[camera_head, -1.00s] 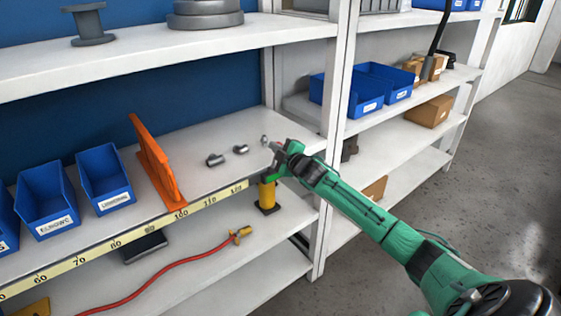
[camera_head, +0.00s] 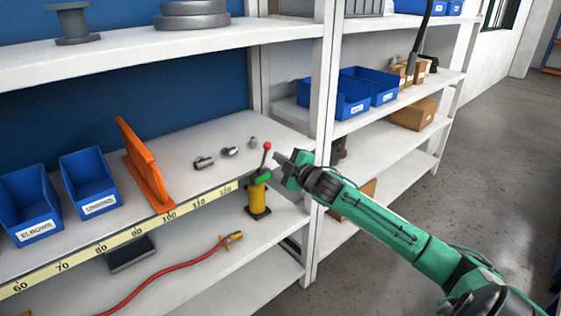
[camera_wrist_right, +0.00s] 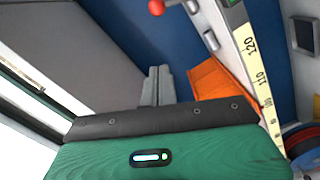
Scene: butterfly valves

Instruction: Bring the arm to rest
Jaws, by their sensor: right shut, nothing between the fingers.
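My right arm reaches in from the lower right in the head view. Its gripper (camera_head: 281,159) is shut and empty, just right of a red-knobbed lever (camera_head: 267,147) and apart from it. The lever stands on a yellow valve post (camera_head: 259,199) with a green part at its top, at the front of the shelves. In the right wrist view the shut grey fingers (camera_wrist_right: 158,86) show in the middle, and the red knob (camera_wrist_right: 156,7) is at the top edge. My left gripper is not in view.
An orange divider (camera_head: 145,165) and several grey fittings stand on the middle shelf (camera_head: 200,185). Blue bins (camera_head: 91,183) are at its left. A white upright (camera_head: 318,130) stands close behind my right gripper. A red hose (camera_head: 165,277) lies on the lower shelf. Open floor (camera_head: 475,180) is at the right.

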